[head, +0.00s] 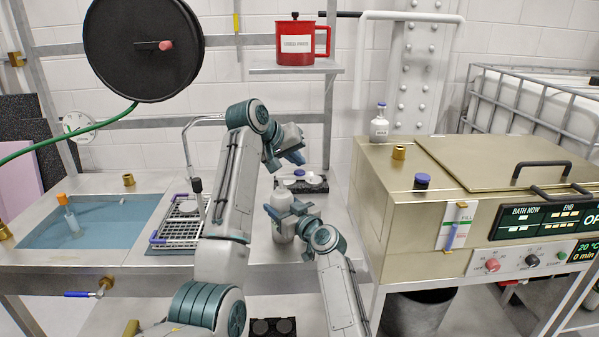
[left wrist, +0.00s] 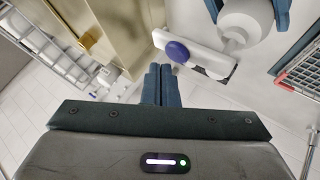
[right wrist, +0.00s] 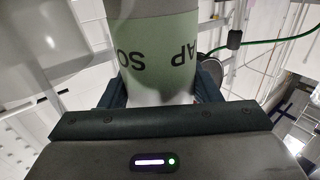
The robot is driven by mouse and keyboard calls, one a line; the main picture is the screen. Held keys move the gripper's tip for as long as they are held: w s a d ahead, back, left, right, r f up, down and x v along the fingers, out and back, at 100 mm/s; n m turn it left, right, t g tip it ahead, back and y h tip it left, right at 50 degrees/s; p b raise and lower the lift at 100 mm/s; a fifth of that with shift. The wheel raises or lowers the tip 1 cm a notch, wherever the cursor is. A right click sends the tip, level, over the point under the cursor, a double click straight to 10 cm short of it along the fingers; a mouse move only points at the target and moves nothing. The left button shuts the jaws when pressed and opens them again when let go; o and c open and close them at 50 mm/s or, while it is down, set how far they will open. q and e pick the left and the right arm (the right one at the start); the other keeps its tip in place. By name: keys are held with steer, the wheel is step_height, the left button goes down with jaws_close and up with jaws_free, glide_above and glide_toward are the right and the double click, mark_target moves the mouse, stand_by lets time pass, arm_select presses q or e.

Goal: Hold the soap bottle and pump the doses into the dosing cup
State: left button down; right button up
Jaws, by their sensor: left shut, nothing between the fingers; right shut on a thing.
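The soap bottle (head: 283,231) is upright at the front of the bench. My right gripper (head: 290,211) is shut around its body; its green label (right wrist: 157,55) fills the middle of the right wrist view. In the left wrist view the white bottle top (left wrist: 245,18) and its spout show between the right gripper's fingers. My left gripper (head: 293,157) is shut and empty, above and behind the bottle; its closed fingers also show in the left wrist view (left wrist: 160,85). A round blue thing (left wrist: 177,51) sits on a white plate beside the spout; I cannot tell whether it is the dosing cup.
A dark stand (head: 316,186) is behind the bottle. A wire basket (head: 181,222) and a water basin (head: 95,225) lie left. The brass-coloured bath unit (head: 400,190) stands close on the right. A red jug (head: 295,42) sits on the shelf above.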

mark_target(297, 173)
arm_select(q)
steer(key=shift+r, duration=0.1)
steer(key=shift+r, duration=2.45)
stand_by(0.7)
step_height(297, 173, up, 4)
steer(key=shift+f, duration=0.1)
steer(key=shift+f, duration=4.4)
steer(key=shift+f, duration=0.15)
steer(key=shift+f, duration=0.25)
